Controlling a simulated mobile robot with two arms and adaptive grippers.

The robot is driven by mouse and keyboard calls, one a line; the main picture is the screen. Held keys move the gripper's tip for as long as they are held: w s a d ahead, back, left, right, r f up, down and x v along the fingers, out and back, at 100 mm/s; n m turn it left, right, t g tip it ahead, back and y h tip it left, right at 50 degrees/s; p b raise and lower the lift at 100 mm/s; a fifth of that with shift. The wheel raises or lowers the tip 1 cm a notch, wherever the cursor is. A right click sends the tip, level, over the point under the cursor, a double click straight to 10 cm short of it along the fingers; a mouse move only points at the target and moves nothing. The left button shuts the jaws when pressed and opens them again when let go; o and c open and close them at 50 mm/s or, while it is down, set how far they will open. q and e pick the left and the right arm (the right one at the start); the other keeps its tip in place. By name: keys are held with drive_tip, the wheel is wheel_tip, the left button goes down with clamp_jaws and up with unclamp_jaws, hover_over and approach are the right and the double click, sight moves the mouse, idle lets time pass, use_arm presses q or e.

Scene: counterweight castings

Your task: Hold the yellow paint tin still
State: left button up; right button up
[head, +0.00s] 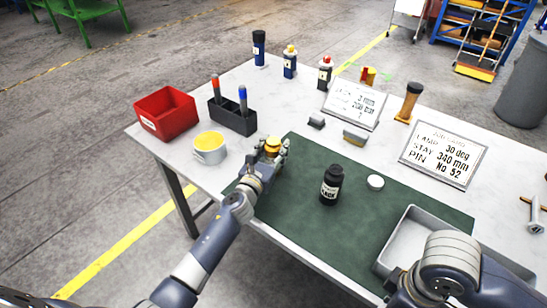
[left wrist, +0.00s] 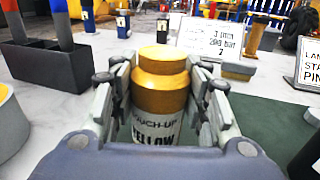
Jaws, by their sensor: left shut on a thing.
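The yellow paint tin (head: 273,145) stands upright near the left edge of the green mat (head: 300,235). In the left wrist view the tin (left wrist: 160,100) has a gold-yellow body and cap and a white label with "YELLOW" on it. My left gripper (head: 270,154) is shut on the tin, one finger on each side. In the left wrist view the gripper fingers (left wrist: 161,100) flank the tin; its base is hidden behind the gripper body. My right arm shows at the bottom right, but its gripper is out of view.
A black bottle (head: 331,185) and a white lid (head: 375,181) are on the mat, beside a grey tray (head: 388,251). A white tub with yellow contents (head: 209,149), a black marker holder (head: 233,117) and a red bin (head: 166,113) stand to the left. Signs (head: 444,157) stand behind.

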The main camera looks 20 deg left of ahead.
sight(274, 139)
use_arm(q)
drive_tip(key=shift+r, duration=0.15)
drive_tip(key=shift+r+p, duration=0.35)
drive_tip(key=shift+r, duration=0.25)
use_arm(e)
drive_tip(key=shift+r, duration=0.35)
use_arm(q)
wheel_tip(274, 139, up, 2)
drive_tip(key=shift+w+r+p, duration=0.1)
drive_tip(key=shift+r+p, duration=0.15)
drive_tip(key=shift+p, duration=0.35)
use_arm(e)
drive_tip(key=shift+r, duration=0.6)
use_arm(q)
drive_tip(key=s, duration=0.5)
drive_tip(key=s+d+b, duration=0.1)
drive_tip(key=s, duration=0.4)
drive_tip(key=s+d+r, duration=0.1)
drive_tip(key=s, duration=0.5)
drive_tip(key=shift+r, duration=0.1)
drive_tip(key=shift+c, duration=0.2)
use_arm(e)
drive_tip(key=shift+f, duration=0.7)
use_arm(q)
drive_tip(key=o, duration=0.5)
clamp_jaws()
drive_tip(key=shift+s, duration=0.1)
